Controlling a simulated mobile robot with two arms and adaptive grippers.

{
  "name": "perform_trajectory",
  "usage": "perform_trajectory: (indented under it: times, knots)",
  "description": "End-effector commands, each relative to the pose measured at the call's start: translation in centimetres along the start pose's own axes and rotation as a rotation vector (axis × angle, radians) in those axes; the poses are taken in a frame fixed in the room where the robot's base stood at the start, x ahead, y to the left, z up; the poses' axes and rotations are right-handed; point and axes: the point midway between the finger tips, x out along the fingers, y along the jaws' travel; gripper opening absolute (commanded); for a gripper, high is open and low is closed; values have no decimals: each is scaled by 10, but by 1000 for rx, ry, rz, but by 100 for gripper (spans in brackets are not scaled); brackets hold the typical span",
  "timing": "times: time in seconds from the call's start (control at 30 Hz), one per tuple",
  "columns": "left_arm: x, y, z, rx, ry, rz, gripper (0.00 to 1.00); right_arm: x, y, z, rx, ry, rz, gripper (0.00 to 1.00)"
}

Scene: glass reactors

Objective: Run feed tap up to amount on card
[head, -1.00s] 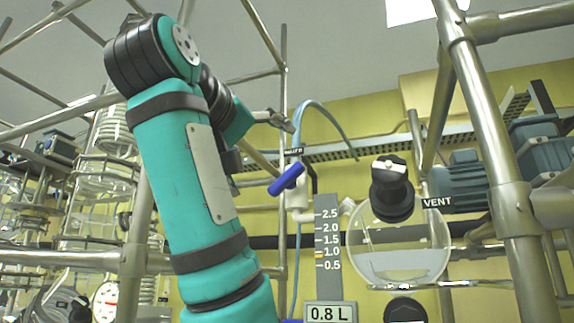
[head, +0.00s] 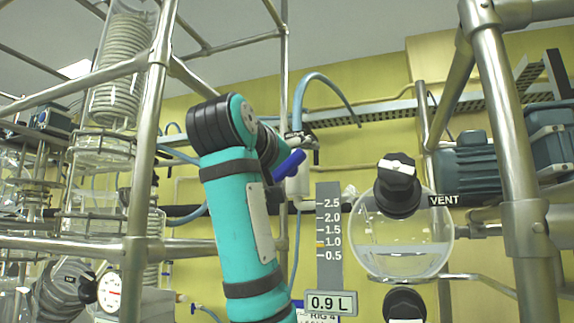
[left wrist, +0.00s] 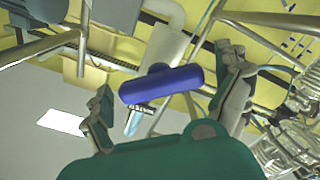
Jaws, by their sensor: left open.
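The blue feed tap handle (head: 290,165) slants up to the right on a white valve body (head: 298,185). My left gripper (head: 300,140) is open, close to the handle in the head view; in the left wrist view the blue handle (left wrist: 160,84) lies between its spread fingers. Contact cannot be told. The readout (head: 330,303) shows 0.9 L. The grey scale (head: 329,270) has an orange mark just under 1.0. The round glass vessel (head: 376,232) holds clear liquid low down. A white card (head: 325,319) reading "RIG 4" is mostly hidden behind the readout. My right gripper is not in view.
A black knob (head: 397,188) labelled VENT sits on top of the vessel, and another black knob (head: 405,303) is below it. Steel frame posts (head: 510,160) stand at right and left. A coil glass column (head: 118,70) and a gauge (head: 110,292) are at the left.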

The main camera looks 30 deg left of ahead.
Motion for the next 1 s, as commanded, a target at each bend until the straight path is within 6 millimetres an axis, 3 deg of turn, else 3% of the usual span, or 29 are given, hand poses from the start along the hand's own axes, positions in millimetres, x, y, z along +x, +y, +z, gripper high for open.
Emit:
perform_trajectory:
  times: [0.07,0.43,1.0]
  knots:
    - [0,0,0,0,0,0,97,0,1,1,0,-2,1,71]
    - [0,0,0,0,0,0,50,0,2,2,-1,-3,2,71]
    - [0,-2,1,105,1,-3,48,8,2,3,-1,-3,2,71]
